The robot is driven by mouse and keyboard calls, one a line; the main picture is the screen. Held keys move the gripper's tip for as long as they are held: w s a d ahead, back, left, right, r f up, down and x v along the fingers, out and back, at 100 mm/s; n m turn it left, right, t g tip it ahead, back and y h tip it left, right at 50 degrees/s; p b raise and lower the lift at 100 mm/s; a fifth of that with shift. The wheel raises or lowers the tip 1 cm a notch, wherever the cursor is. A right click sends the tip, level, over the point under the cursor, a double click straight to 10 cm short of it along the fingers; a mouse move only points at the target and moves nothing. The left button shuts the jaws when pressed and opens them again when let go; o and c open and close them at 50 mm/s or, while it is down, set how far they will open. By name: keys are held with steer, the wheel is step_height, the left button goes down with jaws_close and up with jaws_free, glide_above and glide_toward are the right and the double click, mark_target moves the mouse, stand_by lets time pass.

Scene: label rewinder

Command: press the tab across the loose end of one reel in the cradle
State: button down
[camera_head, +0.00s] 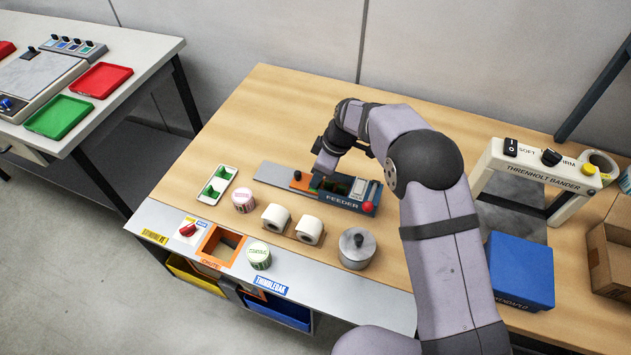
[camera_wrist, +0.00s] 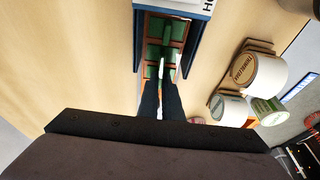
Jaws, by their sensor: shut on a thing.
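My gripper (camera_wrist: 161,90) is low over the feeder (camera_head: 345,200), with its two dark fingers close together. It is shut on a thin, pale piece that seems to be the tab (camera_wrist: 162,69); its shape is partly hidden between the fingers. The feeder's open slot with green parts (camera_wrist: 165,32) lies just past the fingertips. Two white reels, the left one (camera_head: 275,217) and the right one (camera_head: 309,230), lie side by side in the wooden cradle (camera_head: 292,235). They also show in the wrist view (camera_wrist: 260,70), apart from my gripper. Their loose ends cannot be made out.
A pink-labelled reel (camera_head: 243,200) and a green-labelled reel (camera_head: 260,256) stand near the orange-framed chute (camera_head: 220,246). A metal pot (camera_head: 357,249) stands right of the cradle. A white tray with green pieces (camera_head: 216,185) is left. The bander (camera_head: 530,180) and a blue box (camera_head: 520,270) are right.

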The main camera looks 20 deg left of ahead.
steer(key=shift+w+a+r+p, duration=0.1)
steer(key=shift+r+p, duration=1)
steer(key=shift+r, duration=1.55)
